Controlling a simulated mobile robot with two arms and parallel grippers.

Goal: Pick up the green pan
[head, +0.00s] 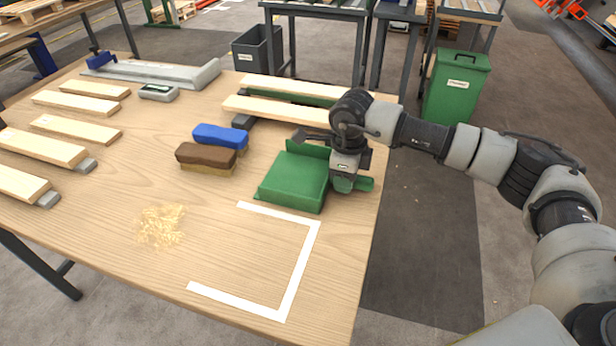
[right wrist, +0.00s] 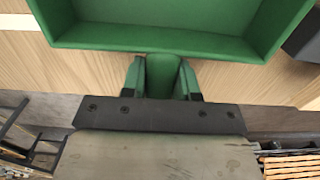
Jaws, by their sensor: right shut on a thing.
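The green pan (head: 293,180) is a dustpan with a flat tray and raised walls, near the right edge of the wooden table in the head view. Its tray also shows at the top of the right wrist view (right wrist: 160,38). My right gripper (head: 346,180) is at the pan's right side, over its handle. In the right wrist view the two green fingers of my right gripper (right wrist: 162,82) stand on either side of the green handle and are shut on it. I cannot tell whether the pan touches the table. My left gripper is not in view.
On the wooden table (head: 215,245) are a blue brush (head: 220,137), a brown brush (head: 206,157), a sawdust pile (head: 161,226), white corner tape (head: 300,268) and several wood boards (head: 276,109). A green bin (head: 457,88) stands on the floor beyond the table.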

